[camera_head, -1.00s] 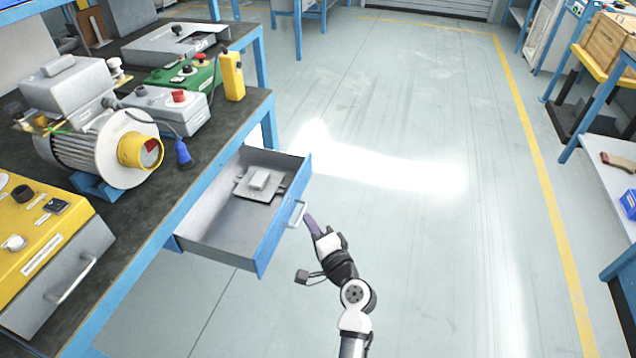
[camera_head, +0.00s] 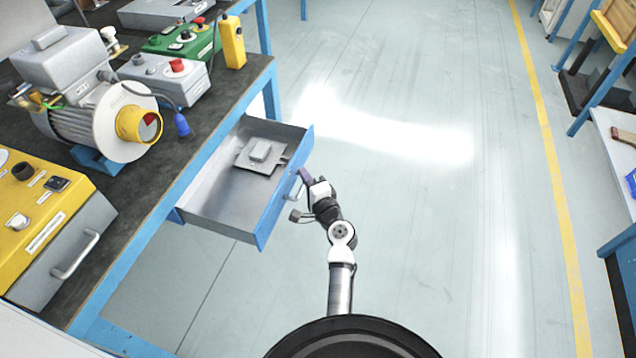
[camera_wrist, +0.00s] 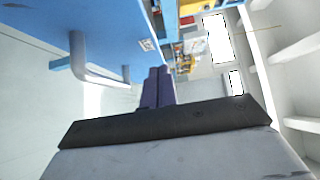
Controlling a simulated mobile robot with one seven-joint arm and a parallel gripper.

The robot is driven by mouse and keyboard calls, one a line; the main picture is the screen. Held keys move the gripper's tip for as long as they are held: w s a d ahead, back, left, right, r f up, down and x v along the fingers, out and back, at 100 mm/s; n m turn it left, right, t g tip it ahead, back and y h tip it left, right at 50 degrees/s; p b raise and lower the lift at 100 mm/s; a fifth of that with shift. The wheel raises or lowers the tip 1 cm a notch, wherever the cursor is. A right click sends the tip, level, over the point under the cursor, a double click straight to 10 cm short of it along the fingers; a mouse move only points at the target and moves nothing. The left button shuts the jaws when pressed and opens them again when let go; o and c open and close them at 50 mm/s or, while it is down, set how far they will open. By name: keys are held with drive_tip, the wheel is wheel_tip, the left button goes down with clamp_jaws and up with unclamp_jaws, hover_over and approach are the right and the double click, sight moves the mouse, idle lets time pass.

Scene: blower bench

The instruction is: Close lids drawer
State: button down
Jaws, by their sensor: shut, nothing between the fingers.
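The drawer (camera_head: 208,205) stands open below the bench, with a blue front (camera_head: 275,205) and a white bar handle (camera_head: 296,190). A grey lid-like plate with a raised block (camera_head: 261,153) lies inside it. My gripper (camera_head: 304,174) is at the handle side of the drawer front, shut and empty. In the wrist view the purple fingers (camera_wrist: 158,88) are together, to the right of the handle (camera_wrist: 85,60) and the blue front (camera_wrist: 115,25). I cannot tell whether the fingers touch the drawer.
The bench (camera_head: 150,210) carries a motor (camera_head: 100,115), a yellow control box (camera_head: 40,215), a green box (camera_head: 183,42) and a yellow pendant (camera_head: 232,42). The floor to the right of the drawer is clear up to the shelves (camera_head: 617,150).

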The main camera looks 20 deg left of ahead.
drive_tip(key=shift+a, duration=0.95)
drive_tip(key=shift+a, duration=0.1)
